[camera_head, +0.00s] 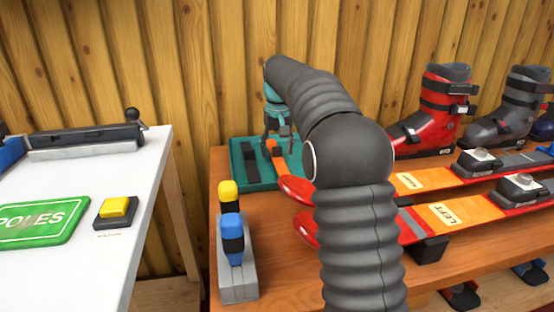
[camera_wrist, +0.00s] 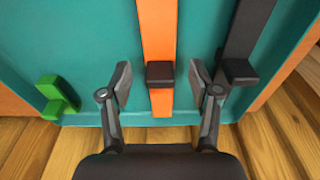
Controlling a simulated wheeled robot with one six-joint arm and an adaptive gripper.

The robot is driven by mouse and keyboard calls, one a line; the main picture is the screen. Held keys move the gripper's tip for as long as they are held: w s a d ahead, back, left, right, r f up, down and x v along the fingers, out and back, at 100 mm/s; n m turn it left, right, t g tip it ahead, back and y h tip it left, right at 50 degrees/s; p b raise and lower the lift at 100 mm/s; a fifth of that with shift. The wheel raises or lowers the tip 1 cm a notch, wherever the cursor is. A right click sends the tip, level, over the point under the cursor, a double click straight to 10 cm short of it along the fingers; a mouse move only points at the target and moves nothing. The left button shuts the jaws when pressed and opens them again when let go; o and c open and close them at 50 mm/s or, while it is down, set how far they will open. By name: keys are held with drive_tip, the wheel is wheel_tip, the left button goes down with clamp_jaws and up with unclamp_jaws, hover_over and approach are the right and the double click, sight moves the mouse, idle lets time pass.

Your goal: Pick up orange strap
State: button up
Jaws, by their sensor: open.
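The orange strap (camera_wrist: 158,38) lies in the teal tray (camera_wrist: 95,50), with a dark block (camera_wrist: 160,75) near its end. My gripper (camera_wrist: 159,82) is open, with one finger on each side of the strap and its dark block in the wrist view. I cannot tell whether the fingers touch it. In the head view my gripper (camera_head: 278,138) is over the teal tray (camera_head: 240,180) at the back of the bench, and part of the orange strap (camera_head: 273,148) shows below it.
A black strap (camera_wrist: 243,30) lies right of the orange one, close to the right finger. A green piece (camera_wrist: 57,95) is at the tray's left. A holder (camera_head: 238,280) with yellow- and blue-handled tools stands in front. Red skis (camera_head: 450,215) and boots (camera_head: 440,105) are to the right.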

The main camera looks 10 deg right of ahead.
drive_tip(key=shift+f, duration=0.1)
clamp_jaws()
idle(0.3)
